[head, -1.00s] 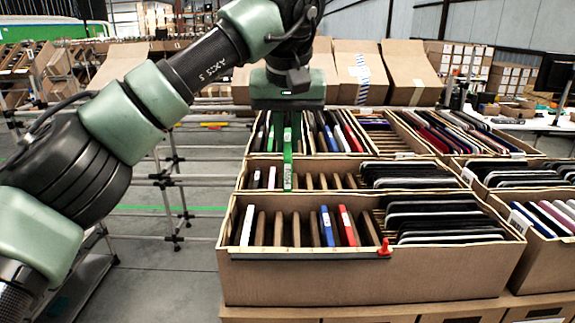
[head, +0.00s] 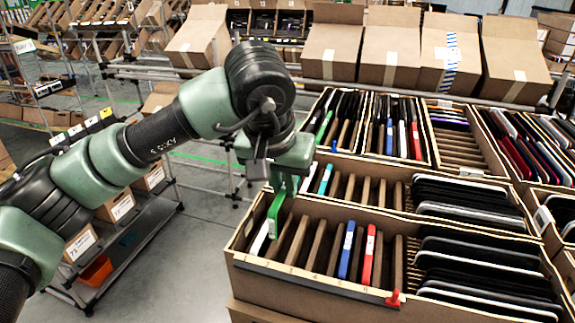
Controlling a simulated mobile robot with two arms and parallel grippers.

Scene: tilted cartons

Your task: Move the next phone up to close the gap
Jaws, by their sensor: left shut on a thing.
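My left gripper (head: 284,188) is over the left end of the front carton (head: 310,286), shut on a bright green phone (head: 275,213). The phone is close to upright, its lower end at the carton's left slots, right beside a white phone (head: 260,240); I cannot tell whether they touch or how deep it sits. Farther right in the same row, past several brown dividers (head: 317,246), stand a blue phone (head: 346,251) and a red phone (head: 369,256). The slots between green and blue look empty. My right gripper is out of view.
A red clip (head: 393,298) sits on the front carton's near rim. Dark phones (head: 480,262) fill its right side. A middle carton (head: 393,197) and a back carton stand close behind, with more phones. A rack with an orange bin (head: 96,270) is at lower left.

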